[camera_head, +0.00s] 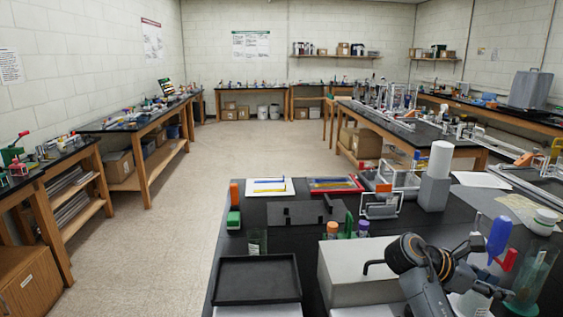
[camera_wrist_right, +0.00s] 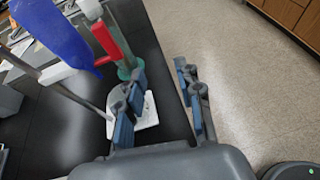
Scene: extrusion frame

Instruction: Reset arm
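My right arm (camera_head: 430,275) reaches over the front right of the black bench. Its gripper (camera_head: 480,268) is beside a blue-topped bottle (camera_head: 499,236) and a red-handled tool. In the right wrist view the gripper (camera_wrist_right: 162,90) has its two fingers apart, with nothing between them; the bench edge and floor show beyond. The blue top (camera_wrist_right: 57,32) and red handle (camera_wrist_right: 106,40) are left of the fingers. A white base (camera_wrist_right: 147,108) lies below, partly hidden by the left finger. My left gripper is in neither view.
Open floor (camera_head: 180,240) lies left of the bench.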

